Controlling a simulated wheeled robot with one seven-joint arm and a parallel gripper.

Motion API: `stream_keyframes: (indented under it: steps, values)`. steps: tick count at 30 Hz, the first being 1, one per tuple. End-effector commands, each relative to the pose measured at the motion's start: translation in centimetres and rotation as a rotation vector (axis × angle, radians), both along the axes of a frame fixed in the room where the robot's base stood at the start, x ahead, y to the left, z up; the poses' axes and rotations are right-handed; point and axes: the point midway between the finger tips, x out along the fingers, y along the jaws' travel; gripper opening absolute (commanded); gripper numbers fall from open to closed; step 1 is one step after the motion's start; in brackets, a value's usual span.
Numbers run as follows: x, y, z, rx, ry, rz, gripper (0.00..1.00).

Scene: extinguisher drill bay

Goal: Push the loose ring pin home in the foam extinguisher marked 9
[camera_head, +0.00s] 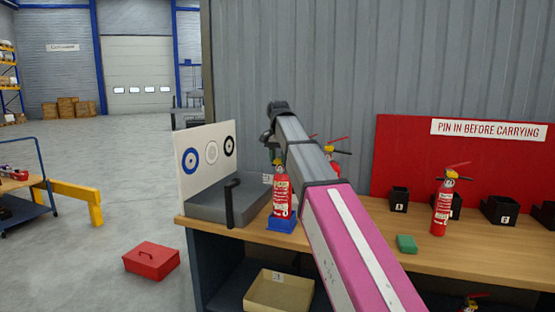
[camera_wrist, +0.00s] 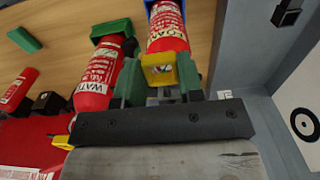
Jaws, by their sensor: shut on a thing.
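The foam extinguisher (camera_head: 282,197) stands upright on a blue base (camera_head: 281,224) at the bench's left part. In the wrist view, its red body (camera_wrist: 167,30) shows a FOAM label; I cannot read a 9. A yellow, frame-like piece, seemingly the ring pin (camera_wrist: 160,69), sits at its head. My gripper (camera_wrist: 160,82) has green fingers on either side of this yellow piece and is shut on it. In the head view, my gripper (camera_head: 276,155) is above the extinguisher, partly hidden by my arm. How deep the pin sits is hidden.
A WATER extinguisher (camera_wrist: 98,80) stands close beside it. Another extinguisher (camera_head: 442,206) stands to the right near black boxes (camera_head: 399,199). A grey tray (camera_head: 212,207) and target board (camera_head: 180,177) are left. A green block (camera_head: 407,243) lies on the bench.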

Motion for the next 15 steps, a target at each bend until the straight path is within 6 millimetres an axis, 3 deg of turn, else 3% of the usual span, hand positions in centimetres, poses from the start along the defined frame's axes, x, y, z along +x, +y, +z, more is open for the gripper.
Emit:
stream_keyframes:
  steps: [15]
  values:
    - [1.7,-0.6,0.0,0.0,0.0,-0.001,0.06]
